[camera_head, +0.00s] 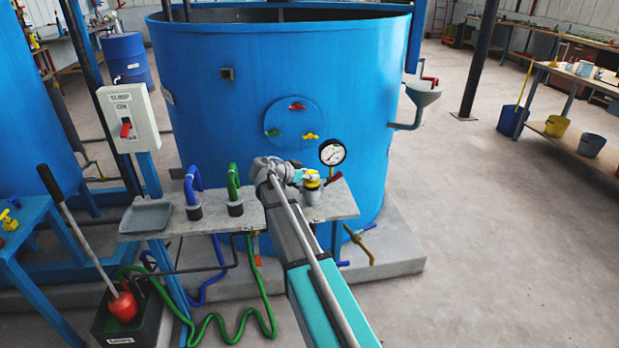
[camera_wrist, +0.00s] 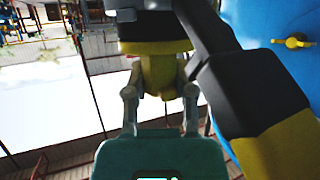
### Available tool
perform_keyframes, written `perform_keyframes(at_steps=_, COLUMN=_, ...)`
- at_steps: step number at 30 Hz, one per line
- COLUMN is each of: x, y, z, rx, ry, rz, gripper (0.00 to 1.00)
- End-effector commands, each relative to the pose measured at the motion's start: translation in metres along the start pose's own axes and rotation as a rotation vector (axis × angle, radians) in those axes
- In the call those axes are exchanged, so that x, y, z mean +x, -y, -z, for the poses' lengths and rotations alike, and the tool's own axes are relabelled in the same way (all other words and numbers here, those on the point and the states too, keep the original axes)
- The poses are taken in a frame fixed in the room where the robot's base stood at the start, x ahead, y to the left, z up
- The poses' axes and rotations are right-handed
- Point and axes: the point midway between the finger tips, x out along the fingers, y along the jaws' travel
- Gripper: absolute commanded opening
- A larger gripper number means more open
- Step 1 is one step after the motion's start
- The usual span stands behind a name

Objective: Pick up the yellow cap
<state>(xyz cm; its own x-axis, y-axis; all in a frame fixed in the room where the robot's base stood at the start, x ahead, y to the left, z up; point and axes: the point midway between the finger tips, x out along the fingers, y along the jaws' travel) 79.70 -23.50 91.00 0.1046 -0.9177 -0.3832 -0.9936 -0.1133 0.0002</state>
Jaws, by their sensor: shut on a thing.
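The yellow cap (camera_head: 311,181) sits at the top of a short pale cylinder with a dark band, on the right part of the grey shelf in front of the blue tank. My gripper (camera_head: 296,176) is at its left side, reaching in from the front. In the wrist view, my gripper (camera_wrist: 160,95) has its two fingers on either side of a yellow piece (camera_wrist: 158,72) and is shut on it. A black and yellow body is directly above that piece. Whether the cap is raised off the cylinder cannot be told.
A pressure gauge (camera_head: 332,152) stands just right and behind, with a red handle (camera_head: 333,178) below it. Green (camera_head: 233,185) and blue (camera_head: 191,185) hoses rise from the shelf to the left, beside a grey tray (camera_head: 146,218). The blue tank (camera_head: 350,90) is close behind.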

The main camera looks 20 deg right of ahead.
Motion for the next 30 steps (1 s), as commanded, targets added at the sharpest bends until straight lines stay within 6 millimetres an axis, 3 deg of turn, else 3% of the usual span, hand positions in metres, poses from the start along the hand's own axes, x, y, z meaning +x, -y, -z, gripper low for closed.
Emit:
perform_keyframes(at_steps=15, x=-0.013, y=0.0, z=0.033, rx=0.0, ry=-0.001, rz=0.0, gripper=0.0)
perform_keyframes(at_steps=30, x=-0.066, y=-0.037, z=0.073, rx=0.0, ry=-0.001, rz=0.0, gripper=0.0)
